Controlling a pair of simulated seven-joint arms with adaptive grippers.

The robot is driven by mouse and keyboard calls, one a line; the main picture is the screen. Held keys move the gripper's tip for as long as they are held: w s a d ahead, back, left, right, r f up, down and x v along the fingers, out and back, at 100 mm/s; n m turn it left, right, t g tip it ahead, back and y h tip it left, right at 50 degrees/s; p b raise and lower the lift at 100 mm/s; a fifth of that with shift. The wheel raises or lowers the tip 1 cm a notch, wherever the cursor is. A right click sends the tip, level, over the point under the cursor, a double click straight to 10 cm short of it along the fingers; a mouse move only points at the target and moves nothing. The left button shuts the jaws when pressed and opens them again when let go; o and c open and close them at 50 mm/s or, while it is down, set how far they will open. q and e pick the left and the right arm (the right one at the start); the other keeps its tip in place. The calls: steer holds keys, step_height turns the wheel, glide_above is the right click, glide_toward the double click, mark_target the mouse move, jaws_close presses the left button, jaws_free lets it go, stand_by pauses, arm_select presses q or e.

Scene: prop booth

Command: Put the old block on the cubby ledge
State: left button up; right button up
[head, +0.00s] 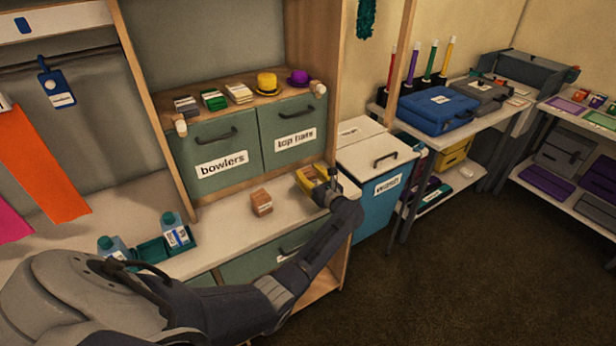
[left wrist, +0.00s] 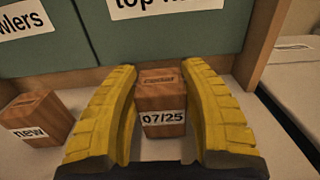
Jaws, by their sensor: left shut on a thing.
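My left gripper (head: 318,176) has yellow fingers and is at the right end of the white counter, below the "top hats" drawer. In the left wrist view, its fingers (left wrist: 165,115) are shut on a brown wooden block (left wrist: 162,95) marked "07/25". Whether this block touches the counter I cannot tell. A similar block (head: 261,202) stands on the counter to the left; in the left wrist view this block (left wrist: 36,119) reads "new". The wooden ledge (head: 246,105) runs above the "bowlers" and "top hats" drawers. My right gripper is not in view.
On the ledge are small card stacks (head: 239,93), a yellow hat (head: 267,82) and a purple hat (head: 299,77). Blue bottles (head: 175,231) stand at the counter's left. A blue bin (head: 381,196) is right of the counter.

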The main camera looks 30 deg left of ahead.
arm_select(q)
steer(key=shift+f, duration=0.5)
steer(key=shift+f, duration=0.2)
steer(key=o, duration=1.2)
steer(key=shift+r, duration=0.15)
